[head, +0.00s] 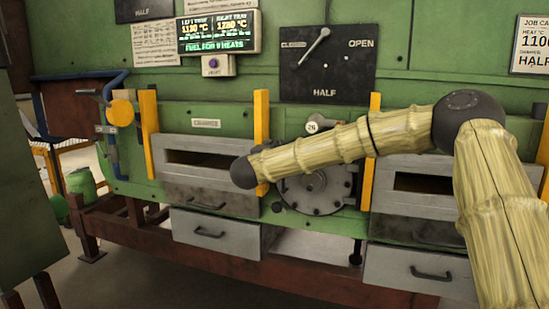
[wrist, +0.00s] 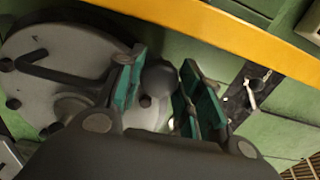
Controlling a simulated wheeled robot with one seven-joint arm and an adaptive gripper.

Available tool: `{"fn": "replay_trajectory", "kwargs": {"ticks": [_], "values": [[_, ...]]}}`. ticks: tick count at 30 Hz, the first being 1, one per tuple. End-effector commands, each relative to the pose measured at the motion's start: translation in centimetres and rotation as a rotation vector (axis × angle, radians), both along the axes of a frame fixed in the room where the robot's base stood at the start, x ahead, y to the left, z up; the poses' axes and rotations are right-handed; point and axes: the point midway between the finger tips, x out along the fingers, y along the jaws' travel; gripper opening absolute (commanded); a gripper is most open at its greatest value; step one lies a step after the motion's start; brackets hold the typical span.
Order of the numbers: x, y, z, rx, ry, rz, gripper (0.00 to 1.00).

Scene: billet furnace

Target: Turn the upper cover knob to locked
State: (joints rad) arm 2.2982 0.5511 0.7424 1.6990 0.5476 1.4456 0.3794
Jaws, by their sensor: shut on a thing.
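The round grey bolted cover (head: 318,190) is on the front of the green furnace, partly behind my arm in the head view. The same cover fills the left of the wrist view (wrist: 35,92). The upper cover knob (wrist: 161,82), dark and rounded, lies at the cover's edge between the green finger pads of my gripper (wrist: 164,72). My gripper is shut on this knob. The head view hides the gripper and the knob behind my forearm and its dark end joint. The knob's locked or unlocked marking cannot be read.
An orange upright (head: 262,120) stands close to the left of the cover, and another (head: 374,105) to its right. It also runs across the top of the wrist view (wrist: 230,35). Grey drawers (head: 215,235) sit below left. A black dial plate (head: 335,80) hangs above.

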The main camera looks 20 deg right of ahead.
Motion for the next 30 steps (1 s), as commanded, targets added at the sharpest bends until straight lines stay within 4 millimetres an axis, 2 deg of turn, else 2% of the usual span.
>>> {"fn": "replay_trajectory", "kwargs": {"ticks": [17,18,19,20,30], "values": [[-0.02,-0.05,-0.14,0.028,-0.02,-0.001,0.12],[-0.02,-0.05,-0.15,0.028,-0.02,-0.001,0.38],[-0.02,-0.05,-0.15,0.028,-0.02,-0.001,0.43],[-0.01,-0.05,-0.15,0.028,-0.02,-0.001,0.46],[-0.1,0.18,-0.05,0.027,-0.02,0.001,0.46]]}}
